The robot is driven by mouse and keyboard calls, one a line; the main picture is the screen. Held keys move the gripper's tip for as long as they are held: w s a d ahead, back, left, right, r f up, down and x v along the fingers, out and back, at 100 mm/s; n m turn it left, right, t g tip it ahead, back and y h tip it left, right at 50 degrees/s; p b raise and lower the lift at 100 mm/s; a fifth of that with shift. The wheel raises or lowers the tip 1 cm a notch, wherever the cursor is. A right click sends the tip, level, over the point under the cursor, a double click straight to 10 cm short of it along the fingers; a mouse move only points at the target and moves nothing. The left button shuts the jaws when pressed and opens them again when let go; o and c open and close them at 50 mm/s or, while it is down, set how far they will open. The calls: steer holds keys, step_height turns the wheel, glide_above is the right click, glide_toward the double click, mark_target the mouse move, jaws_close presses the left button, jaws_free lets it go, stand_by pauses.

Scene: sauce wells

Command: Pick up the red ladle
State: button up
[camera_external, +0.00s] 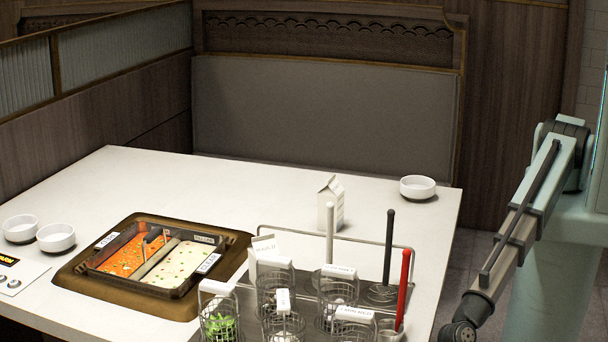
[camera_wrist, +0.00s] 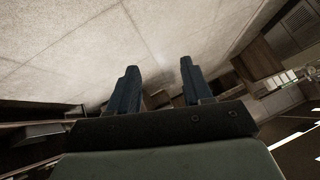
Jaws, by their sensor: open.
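The red ladle (camera_external: 403,285) stands nearly upright at the right end of the wire-basket rack on the table. In the external view my arm is at the right, off the table, and the gripper itself is out of frame.
Several wire baskets (camera_external: 277,282) with white labels crowd the front of the table. A metal rail (camera_external: 290,229) runs behind them. A carton (camera_external: 330,204) and a white bowl (camera_external: 418,188) stand farther back. A divided pot (camera_external: 91,281) is at left. The table's back middle is clear.

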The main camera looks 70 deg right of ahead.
step_height(320, 180, up, 19)
steer(key=s+a+g, duration=0.1)
steer(key=s+a, duration=0.1)
steer(key=w+d+r+m+t+h, duration=0.1)
steer(key=w+d+r+t, duration=0.1)
steer(key=w+d+r, duration=0.55)
steer(key=w+d+r+t+h, duration=0.2)
steer(key=w+d+r, duration=0.2)
steer(key=r, duration=0.6)
steer(key=w+d+r+m+t+h, duration=0.1)
steer(key=w+d+r, duration=0.4)
steer(key=r, duration=0.4)
glide_above(397, 271)
steer(key=d, duration=0.2)
steer(key=shift+f, duration=4.15)
steer(key=x, duration=0.4)
steer(key=shift+s+a, duration=0.2)
steer(key=shift+a, duration=0.1)
steer(key=shift+r, duration=0.1)
jaws_close()
